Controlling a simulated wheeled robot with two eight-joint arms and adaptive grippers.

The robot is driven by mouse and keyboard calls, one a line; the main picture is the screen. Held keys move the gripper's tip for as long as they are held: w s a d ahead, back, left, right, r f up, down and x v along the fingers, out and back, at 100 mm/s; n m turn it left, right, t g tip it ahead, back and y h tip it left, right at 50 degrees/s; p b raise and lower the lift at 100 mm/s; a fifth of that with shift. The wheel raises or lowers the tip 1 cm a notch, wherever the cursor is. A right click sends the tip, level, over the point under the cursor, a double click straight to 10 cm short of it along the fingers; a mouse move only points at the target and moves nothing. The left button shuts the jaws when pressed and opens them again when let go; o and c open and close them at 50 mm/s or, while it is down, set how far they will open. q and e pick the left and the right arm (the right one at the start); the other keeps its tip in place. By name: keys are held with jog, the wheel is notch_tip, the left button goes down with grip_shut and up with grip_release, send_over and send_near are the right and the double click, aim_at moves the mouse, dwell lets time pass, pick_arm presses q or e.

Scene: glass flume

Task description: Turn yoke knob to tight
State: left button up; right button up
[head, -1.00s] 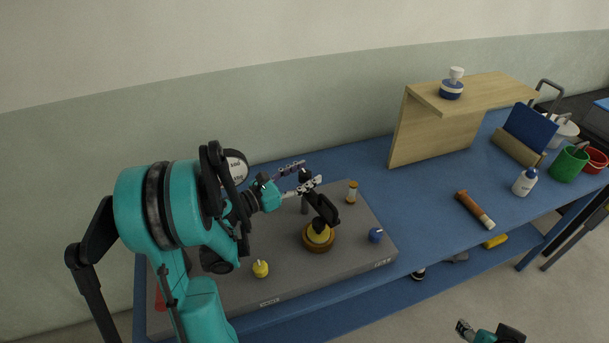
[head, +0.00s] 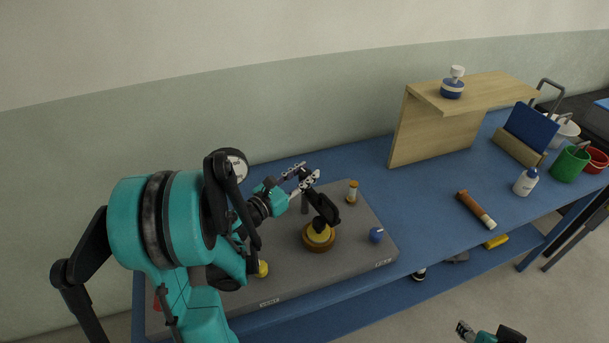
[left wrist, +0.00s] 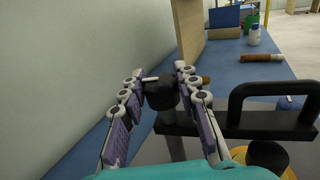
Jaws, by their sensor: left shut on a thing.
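The yoke knob (left wrist: 160,92) is a dark round knob with a small pale pin, on top of an upright post at one end of a black yoke bar (left wrist: 235,130). My left gripper (left wrist: 165,85) has its two fingers on either side of the knob and is shut on it. In the head view the left gripper (head: 304,177) is over the grey board, at the post's top; the fingers hide much of the knob there. The yoke (head: 325,208) reaches over a yellow piece in a round brown base (head: 308,243). My right gripper (head: 488,335) is partly seen at the bottom edge, away from the table.
The grey board (head: 290,285) carries a blue knob (head: 376,235), a yellow knob (head: 263,268) and a small amber vial (head: 352,192). A round gauge (head: 236,163) stands behind my arm. A wooden shelf (head: 435,135) stands right. Blue table is clear between board and brown tube (head: 475,209).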

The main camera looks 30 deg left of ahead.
pick_arm(q)
jog(key=n+y, duration=0.1)
jog(key=y, duration=0.1)
jog(key=n+y, duration=0.1)
jog(key=y, duration=0.1)
jog(key=n+y+b, duration=0.1)
jog(key=n+y, duration=0.1)
jog(key=shift+d, duration=0.25)
jog(key=shift+a+n+g+y, duration=0.15)
jog(key=shift+n+g+y, duration=0.25)
jog(key=shift+n+y, duration=1.4)
jog(key=shift+m+y, duration=0.3)
jog(key=shift+y, duration=0.3)
jog(key=o, duration=1.2)
jog(key=shift+b, duration=0.3)
